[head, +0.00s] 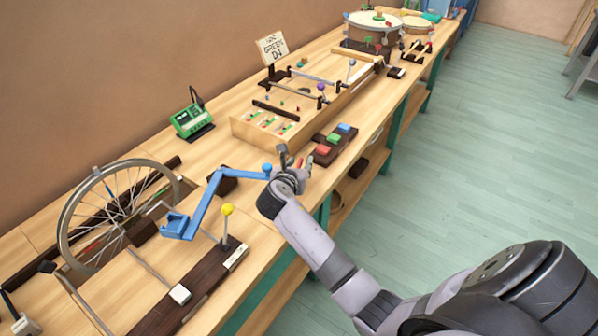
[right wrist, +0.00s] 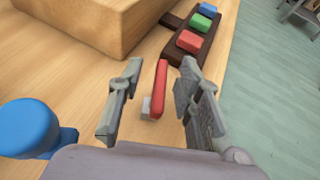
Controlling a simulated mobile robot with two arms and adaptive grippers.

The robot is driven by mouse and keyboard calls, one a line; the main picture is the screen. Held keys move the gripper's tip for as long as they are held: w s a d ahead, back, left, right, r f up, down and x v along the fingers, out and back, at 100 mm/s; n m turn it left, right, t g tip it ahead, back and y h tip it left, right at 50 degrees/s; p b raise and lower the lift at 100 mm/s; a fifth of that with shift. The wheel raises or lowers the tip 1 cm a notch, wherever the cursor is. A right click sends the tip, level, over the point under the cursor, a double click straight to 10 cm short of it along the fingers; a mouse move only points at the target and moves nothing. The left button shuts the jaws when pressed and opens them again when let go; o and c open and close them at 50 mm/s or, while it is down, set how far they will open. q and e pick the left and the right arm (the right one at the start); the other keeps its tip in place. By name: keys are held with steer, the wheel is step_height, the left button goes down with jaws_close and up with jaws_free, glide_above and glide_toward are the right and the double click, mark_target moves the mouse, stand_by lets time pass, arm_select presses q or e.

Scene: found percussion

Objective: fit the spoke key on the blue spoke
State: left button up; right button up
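The red-handled spoke key (right wrist: 160,88) lies on the bench top, with a small grey head at its near end in the right wrist view. My right gripper (right wrist: 158,97) is open, with one finger on each side of the key and visible gaps between. In the head view my right gripper (head: 296,158) is low over the bench near its front edge, and a bit of red shows between its fingers. The spoked wheel (head: 62,225) stands upright at the left of the head view. I cannot make out which spoke is blue. My left gripper is not in view.
A blue crank arm (head: 205,203) with a blue knob (right wrist: 30,127) stands beside my right gripper. A dark block with red, green and blue pads (head: 328,150) lies beyond it. A wooden box (head: 262,132) is behind. A yellow-topped lever (head: 227,210) stands nearer the wheel.

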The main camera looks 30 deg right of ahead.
steer(key=shift+c, duration=0.4)
jaws_close()
